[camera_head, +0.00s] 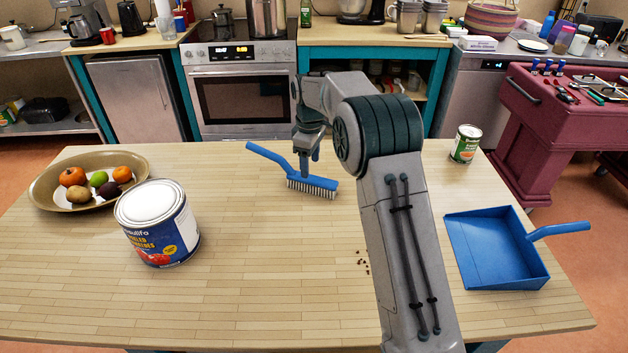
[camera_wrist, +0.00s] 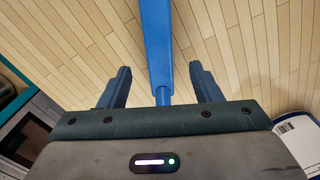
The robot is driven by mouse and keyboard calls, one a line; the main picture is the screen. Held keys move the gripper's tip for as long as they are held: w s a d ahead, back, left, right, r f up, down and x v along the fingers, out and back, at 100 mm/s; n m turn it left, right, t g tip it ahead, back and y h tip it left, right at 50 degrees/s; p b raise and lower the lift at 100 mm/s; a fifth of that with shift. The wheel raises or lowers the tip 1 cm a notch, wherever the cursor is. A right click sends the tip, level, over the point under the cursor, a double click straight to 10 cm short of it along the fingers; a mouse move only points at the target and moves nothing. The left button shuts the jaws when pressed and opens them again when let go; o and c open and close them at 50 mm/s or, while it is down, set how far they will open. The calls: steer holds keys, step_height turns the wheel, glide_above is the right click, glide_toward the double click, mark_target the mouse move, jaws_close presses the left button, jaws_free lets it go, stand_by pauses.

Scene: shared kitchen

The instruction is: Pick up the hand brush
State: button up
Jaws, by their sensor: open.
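My gripper (camera_head: 304,163) is over the brush near where the handle meets the head. Gaps show between the handle and both fingers there.
A large can (camera_head: 157,224) and a bowl of fruit (camera_head: 50,198) stand at the left of the table (camera_head: 250,270). A small can (camera_head: 465,144) and a blue dustpan (camera_head: 497,250) are at the right. Brown crumbs (camera_head: 364,262) lie beside my arm. The front middle is clear.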

mark_target(311, 178)
steer(key=shift+f+p, duration=0.75)
steer(key=shift+f, duration=2.4)
steer(key=c, duration=1.3)
